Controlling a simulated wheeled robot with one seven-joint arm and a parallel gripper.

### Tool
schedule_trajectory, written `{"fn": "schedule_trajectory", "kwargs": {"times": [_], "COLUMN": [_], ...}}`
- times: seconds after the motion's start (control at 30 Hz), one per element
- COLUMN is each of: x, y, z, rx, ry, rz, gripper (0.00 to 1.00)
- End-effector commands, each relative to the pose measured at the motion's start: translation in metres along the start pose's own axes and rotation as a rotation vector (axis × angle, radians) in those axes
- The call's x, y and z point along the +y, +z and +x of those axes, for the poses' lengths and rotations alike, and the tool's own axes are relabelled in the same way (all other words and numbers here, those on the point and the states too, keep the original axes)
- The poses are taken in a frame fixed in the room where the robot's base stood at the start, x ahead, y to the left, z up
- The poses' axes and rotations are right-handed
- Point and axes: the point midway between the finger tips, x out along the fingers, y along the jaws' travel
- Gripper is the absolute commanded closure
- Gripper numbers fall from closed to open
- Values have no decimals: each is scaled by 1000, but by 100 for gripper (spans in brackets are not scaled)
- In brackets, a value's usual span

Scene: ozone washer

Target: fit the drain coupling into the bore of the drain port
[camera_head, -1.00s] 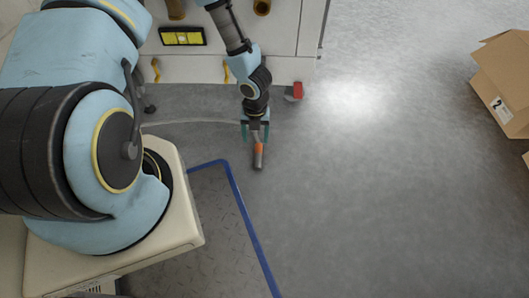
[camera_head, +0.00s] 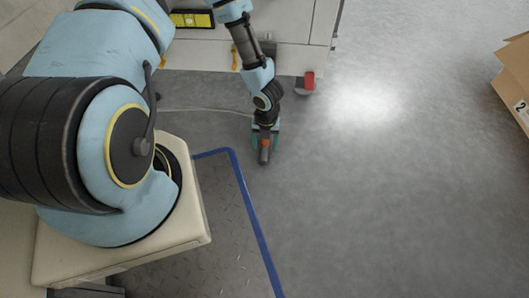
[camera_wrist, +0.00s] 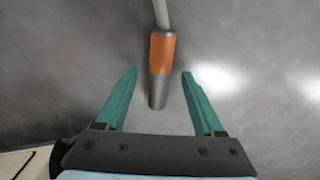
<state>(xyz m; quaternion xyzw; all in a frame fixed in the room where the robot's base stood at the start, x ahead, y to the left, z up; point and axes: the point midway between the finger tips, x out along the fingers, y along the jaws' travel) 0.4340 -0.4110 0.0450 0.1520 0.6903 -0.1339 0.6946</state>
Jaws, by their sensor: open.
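The drain coupling (camera_head: 264,156) is a dark grey cylinder with an orange band, on the end of a thin grey hose. It also shows in the wrist view (camera_wrist: 158,88), with the hose running up from its far end. It appears to lie on the grey floor. My gripper (camera_head: 265,143) is above it with its green fingers open. In the wrist view, my gripper (camera_wrist: 159,74) has one finger on each side of the coupling, with a gap on both sides. I cannot make out the drain port or its bore in any view.
A white cabinet (camera_head: 285,56) on casters stands at the top, one caster (camera_head: 308,82) red. A yellow level (camera_head: 192,20) lies on it. A cardboard box (camera_head: 515,75) is at the right. A blue-edged mat (camera_head: 232,168) lies left of the coupling.

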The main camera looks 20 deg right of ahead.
Motion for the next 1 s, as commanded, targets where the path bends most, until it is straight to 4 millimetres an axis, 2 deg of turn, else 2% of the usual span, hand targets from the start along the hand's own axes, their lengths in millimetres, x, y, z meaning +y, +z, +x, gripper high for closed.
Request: {"fn": "schedule_trajectory", "kwargs": {"times": [0.03, 0.07, 0.3, 0.9, 1.0], "x": [0, 0, 0, 0, 0], "y": [-1, 0, 0, 0, 0], "z": [11, 13, 12, 12, 12], "rx": [1, 1, 1, 1, 1], "ry": [0, 0, 0, 0, 0], "rz": [0, 0, 0, 0, 0], "gripper": [31, 31, 31, 98, 100]}}
